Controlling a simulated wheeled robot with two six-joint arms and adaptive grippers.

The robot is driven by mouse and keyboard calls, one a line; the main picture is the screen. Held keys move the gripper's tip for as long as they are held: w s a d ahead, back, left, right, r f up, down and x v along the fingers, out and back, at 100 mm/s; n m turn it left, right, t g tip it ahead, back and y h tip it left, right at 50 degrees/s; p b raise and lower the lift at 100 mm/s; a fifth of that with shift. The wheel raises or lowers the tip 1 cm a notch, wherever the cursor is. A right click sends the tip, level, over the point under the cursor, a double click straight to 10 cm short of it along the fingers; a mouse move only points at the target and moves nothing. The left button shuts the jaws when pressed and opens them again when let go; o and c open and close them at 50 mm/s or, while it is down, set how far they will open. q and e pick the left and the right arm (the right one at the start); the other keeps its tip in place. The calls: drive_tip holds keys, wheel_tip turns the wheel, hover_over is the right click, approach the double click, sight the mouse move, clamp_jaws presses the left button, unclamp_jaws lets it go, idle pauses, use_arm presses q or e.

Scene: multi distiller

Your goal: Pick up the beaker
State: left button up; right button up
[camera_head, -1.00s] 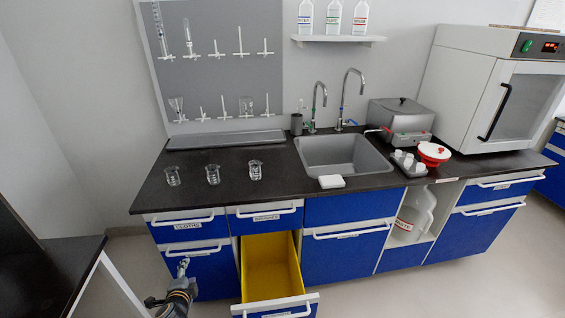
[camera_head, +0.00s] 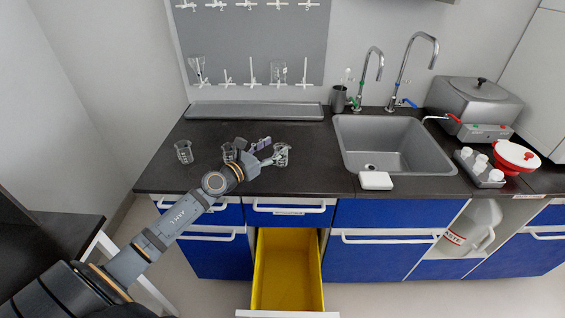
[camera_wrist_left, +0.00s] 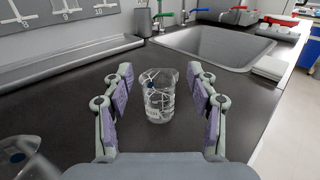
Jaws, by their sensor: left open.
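Three clear glass beakers stand on the black countertop (camera_head: 310,175). The right-hand beaker (camera_head: 282,155) is upright at the tip of my left gripper (camera_head: 272,153). In the left wrist view this beaker (camera_wrist_left: 158,95) stands upright in front of and partly between the open fingers of my left gripper (camera_wrist_left: 158,105), with clear space on both sides. The middle beaker (camera_head: 228,151) is partly hidden behind my left gripper and arm. The left beaker (camera_head: 184,152) stands apart. My right gripper does not show.
Another beaker (camera_wrist_left: 22,158) is close at the lower left of the left wrist view. A grey sink (camera_head: 390,145) with taps lies to the right, a white block (camera_head: 376,180) at its front. A grey tray (camera_head: 255,111) lies along the back. The yellow drawer (camera_head: 286,270) hangs open below.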

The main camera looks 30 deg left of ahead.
sight(277, 165)
use_arm(q)
drive_tip(key=f, duration=0.1)
drive_tip(key=f+b, duration=0.1)
drive_tip(key=f, duration=0.2)
drive_tip(key=shift+w, duration=0.25)
drive_tip(key=shift+w+f+b, duration=0.2)
drive_tip(key=shift+f+b, duration=0.05)
drive_tip(key=shift+b, duration=0.05)
drive_tip(key=shift+w+r+p, duration=0.45)
drive_tip(key=shift+w+p, duration=0.15)
drive_tip(key=shift+w+d, duration=0.25)
drive_tip(key=shift+w, duration=0.1)
drive_tip(key=x, duration=0.4)
drive_tip(key=shift+w, duration=0.15)
drive_tip(key=shift+w+d, duration=0.15)
drive_tip(key=shift+w, duration=0.2)
drive_tip(key=shift+w+f, duration=0.1)
drive_tip(key=shift+w, duration=0.05)
drive_tip(key=c, duration=1.2)
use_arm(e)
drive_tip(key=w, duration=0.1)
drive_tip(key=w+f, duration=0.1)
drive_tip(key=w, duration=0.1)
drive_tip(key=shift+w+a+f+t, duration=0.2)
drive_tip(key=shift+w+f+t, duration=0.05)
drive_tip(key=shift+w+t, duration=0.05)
